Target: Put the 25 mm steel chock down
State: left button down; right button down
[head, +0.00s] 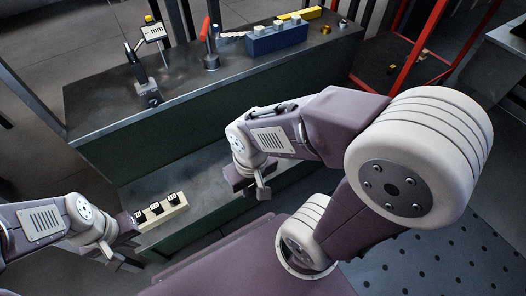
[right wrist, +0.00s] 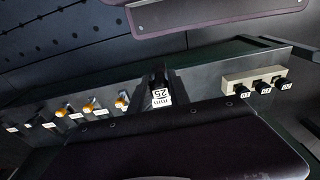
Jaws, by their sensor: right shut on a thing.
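The 25 mm steel chock (right wrist: 160,93) is a dark piece with a white "25 mm" label, which reads upside down in the right wrist view. My right gripper (head: 262,190) is shut on it, low in front of the bench's lower shelf. The chock is hidden or too small to make out in the head view. I cannot tell whether it touches the shelf. A beige rack (head: 162,214) with three black labelled chocks stands on the lower shelf; it also shows in the right wrist view (right wrist: 236,84). My left gripper (head: 106,252) is beside the rack; its jaw opening is unclear.
Several orange-topped, labelled pieces (right wrist: 88,104) stand along the shelf in the right wrist view. The upper bench top (head: 185,90) holds a blue block (head: 275,40), a red-handled tool (head: 208,45) and a stand with a "mm" label (head: 154,32). The lower shelf has bare room beside the rack.

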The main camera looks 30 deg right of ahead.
jog(key=shift+w+a, duration=0.1)
jog(key=shift+w, duration=0.2)
jog(key=w+p, duration=0.1)
jog(key=p, duration=0.3)
jog(key=w+a+f+p, duration=0.1)
jog(key=w+p, duration=0.1)
jog(key=p, duration=0.3)
jog(key=shift+w+a+f, duration=0.15)
jog(key=shift+w+f, duration=0.05)
jog(key=shift+w, duration=0.05)
jog(key=shift+w+a+f+p, duration=0.25)
jog(key=shift+w+f+p, duration=0.3)
jog(key=shift+w+p, duration=0.05)
jog(key=shift+w+a+f+p, duration=0.2)
jog(key=shift+w+f+p, duration=0.3)
jog(key=shift+w+p, duration=0.1)
jog(key=w+f, duration=0.1)
jog(key=w+a+f, duration=0.1)
jog(key=w, duration=0.1)
jog(key=w+f, duration=0.1)
jog(key=shift+w+a+f+b, duration=0.15)
jog(key=shift+a+b, duration=0.1)
jog(key=shift+b, duration=0.15)
jog(key=shift+w+f, duration=0.15)
notch_tip(320, 180, down, 4)
jog(key=b, duration=0.4)
jog(key=shift+f, duration=0.15)
jog(key=c, duration=1.2)
grip_release()
jog(key=shift+c, duration=0.2)
